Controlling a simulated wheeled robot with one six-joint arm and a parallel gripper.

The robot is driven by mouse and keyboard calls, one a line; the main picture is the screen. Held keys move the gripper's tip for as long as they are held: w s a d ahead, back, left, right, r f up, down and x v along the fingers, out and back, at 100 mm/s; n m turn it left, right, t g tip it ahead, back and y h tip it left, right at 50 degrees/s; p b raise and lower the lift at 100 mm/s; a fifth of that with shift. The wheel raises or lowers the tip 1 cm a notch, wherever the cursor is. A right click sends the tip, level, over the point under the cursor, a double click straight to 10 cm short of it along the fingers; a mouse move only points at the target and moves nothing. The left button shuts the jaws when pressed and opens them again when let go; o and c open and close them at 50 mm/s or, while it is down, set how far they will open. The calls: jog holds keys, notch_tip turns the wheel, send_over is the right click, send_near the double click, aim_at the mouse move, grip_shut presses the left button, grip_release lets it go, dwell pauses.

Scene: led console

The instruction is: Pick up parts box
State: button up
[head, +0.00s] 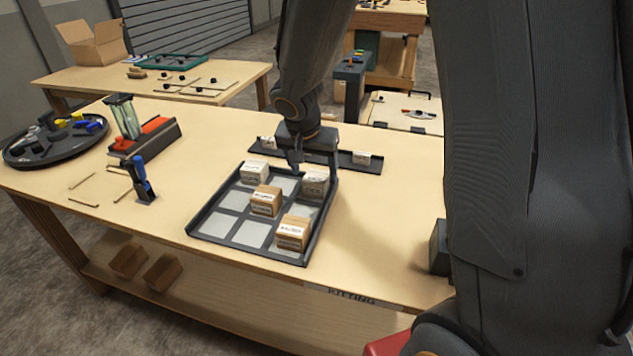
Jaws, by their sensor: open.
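A dark kitting tray (196,218) with a grid of light grey cells lies on the wooden bench. It holds several small labelled parts boxes: a pale box (254,171) at the far left, a brown box (265,201) in the middle, a brown box (292,233) at the near right, and a pale box (315,184) at the far right. My gripper (314,163) points down at the far right pale box, its open fingers at or just above the top of that box. I cannot tell whether they touch it. My arm hides part of the view on the right.
Left stand a clamp-like tool (141,182), a red-and-black fixture (150,136) and a round black tray (20,157) of parts. The bench right of the kitting tray is mostly clear.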

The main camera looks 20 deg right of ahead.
jog(key=shift+x, duration=1.3)
jog(key=c, duration=1.2)
